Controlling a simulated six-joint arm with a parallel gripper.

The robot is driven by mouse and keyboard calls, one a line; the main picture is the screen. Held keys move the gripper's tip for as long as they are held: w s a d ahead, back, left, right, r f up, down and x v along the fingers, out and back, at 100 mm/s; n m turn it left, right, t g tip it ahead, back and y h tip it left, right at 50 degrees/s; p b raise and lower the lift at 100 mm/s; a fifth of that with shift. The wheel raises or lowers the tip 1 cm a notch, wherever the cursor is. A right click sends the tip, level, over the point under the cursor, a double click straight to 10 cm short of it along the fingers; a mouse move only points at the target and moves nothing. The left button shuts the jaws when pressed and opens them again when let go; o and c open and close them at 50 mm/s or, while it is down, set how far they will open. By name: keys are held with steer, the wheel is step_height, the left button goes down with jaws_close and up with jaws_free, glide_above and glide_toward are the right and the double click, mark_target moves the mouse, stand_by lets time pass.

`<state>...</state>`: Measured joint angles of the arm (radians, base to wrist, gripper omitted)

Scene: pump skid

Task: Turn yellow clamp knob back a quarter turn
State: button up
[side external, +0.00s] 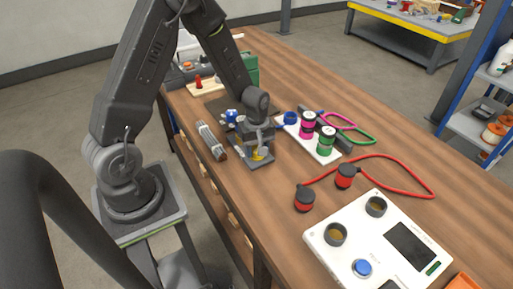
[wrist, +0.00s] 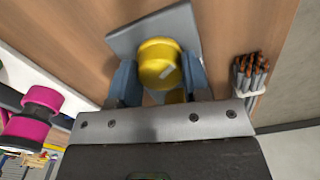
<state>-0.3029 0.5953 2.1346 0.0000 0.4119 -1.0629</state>
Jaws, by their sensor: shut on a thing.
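The yellow clamp knob (wrist: 158,62) sits between the two fingers of my gripper (wrist: 160,82) in the wrist view. The fingers are shut on its sides. A pale mark shows on the face of the knob. Under it is a grey plate (wrist: 181,20) on the wooden bench. In the side view, my gripper (side external: 260,150) points down over the same spot, and only a small part of the yellow knob (side external: 260,154) shows beneath it. The grey plate (side external: 243,158) is partly hidden there by my gripper.
A bundle of dark rods (side external: 211,141) lies close on the left. A white board (side external: 294,131) with magenta and green knobs stands close on the right. Red plugs (side external: 305,199) with a red cable and a white panel (side external: 319,232) are in front. The bench is clear just ahead of the plate.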

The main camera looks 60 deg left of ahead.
mark_target(256, 149)
steer(key=shift+n, duration=1.1)
steer(key=o, duration=0.9)
steer(key=shift+r, duration=0.1)
step_height(256, 149, up, 14)
steer(key=shift+f, duration=0.15)
steer(key=s+d+r+m+t, duration=0.2)
steer(key=s+d+r+m, duration=0.1)
steer(key=s+r+m, duration=0.1)
steer(key=s+d+r+m+t, duration=0.1)
steer(key=s+d+r+m, duration=0.3)
steer(key=m, duration=0.4)
steer(key=s+d+r+m+t, duration=0.2)
steer(key=s+d+r+m, duration=0.2)
steer(key=s, duration=0.3)
steer(key=shift+s+r+m+t, duration=0.1)
steer(key=shift+r+m+t, duration=0.2)
steer(key=shift+r+m, duration=0.6)
